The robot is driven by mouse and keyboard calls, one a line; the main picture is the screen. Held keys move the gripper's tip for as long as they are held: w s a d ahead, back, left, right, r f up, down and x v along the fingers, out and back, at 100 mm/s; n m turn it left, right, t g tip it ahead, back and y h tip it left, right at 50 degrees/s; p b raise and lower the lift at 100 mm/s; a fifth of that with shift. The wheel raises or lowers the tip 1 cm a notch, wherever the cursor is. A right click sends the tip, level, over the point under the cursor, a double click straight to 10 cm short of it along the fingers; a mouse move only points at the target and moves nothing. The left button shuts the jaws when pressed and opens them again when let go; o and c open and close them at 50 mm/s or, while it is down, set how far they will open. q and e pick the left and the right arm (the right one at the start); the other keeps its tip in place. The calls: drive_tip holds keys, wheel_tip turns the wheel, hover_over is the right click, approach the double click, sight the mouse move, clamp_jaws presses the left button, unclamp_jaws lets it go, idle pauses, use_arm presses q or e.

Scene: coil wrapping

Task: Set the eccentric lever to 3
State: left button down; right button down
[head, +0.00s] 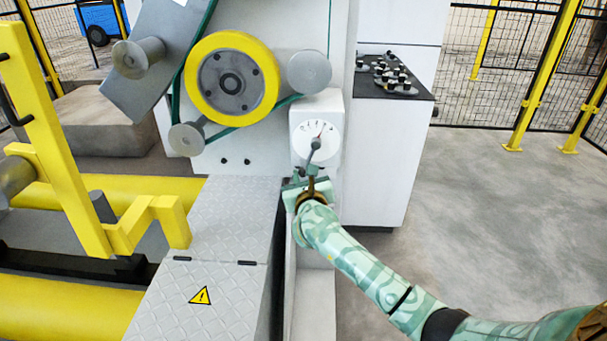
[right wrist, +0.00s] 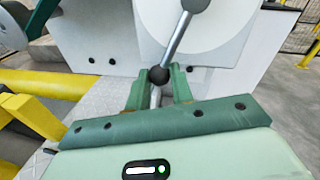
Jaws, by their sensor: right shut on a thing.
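The eccentric lever (head: 313,157) is a grey rod on a round white dial (head: 303,136) on the front of the machine. It hangs down from its hub, and the dial's small marks are too fine to read. In the right wrist view the lever (right wrist: 177,47) runs from the upper right down to a black ball knob (right wrist: 159,75). My right gripper (head: 310,184) is below the dial, shut on the lever at its knob end. In the right wrist view its green fingers (right wrist: 159,88) stand on both sides of the knob. My left gripper is not in view.
A yellow-rimmed wheel (head: 267,84) with a green belt and grey rollers is up and left of the dial. A patterned metal cover (head: 225,217) lies to the lower left. A dark panel with several knobs (head: 393,76) is to the right. Open floor (head: 500,220) lies farther right.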

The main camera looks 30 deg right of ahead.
drive_tip(key=c, duration=1.2)
unclamp_jaws()
drive_tip(key=shift+s+a+r+p, duration=0.1)
drive_tip(key=shift+s+a+p, duration=0.15)
drive_tip(key=shift+s+p, duration=0.1)
use_arm(q)
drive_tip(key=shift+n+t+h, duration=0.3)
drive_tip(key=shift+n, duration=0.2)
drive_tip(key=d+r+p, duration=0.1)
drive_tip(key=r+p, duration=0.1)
drive_tip(key=p, duration=0.1)
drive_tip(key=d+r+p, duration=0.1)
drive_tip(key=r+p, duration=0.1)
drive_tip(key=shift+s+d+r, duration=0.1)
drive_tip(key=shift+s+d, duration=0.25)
use_arm(e)
drive_tip(key=f+v, duration=0.1)
drive_tip(key=v, duration=1.4)
drive_tip(key=shift+s+r, duration=0.25)
drive_tip(key=shift+r, duration=0.2)
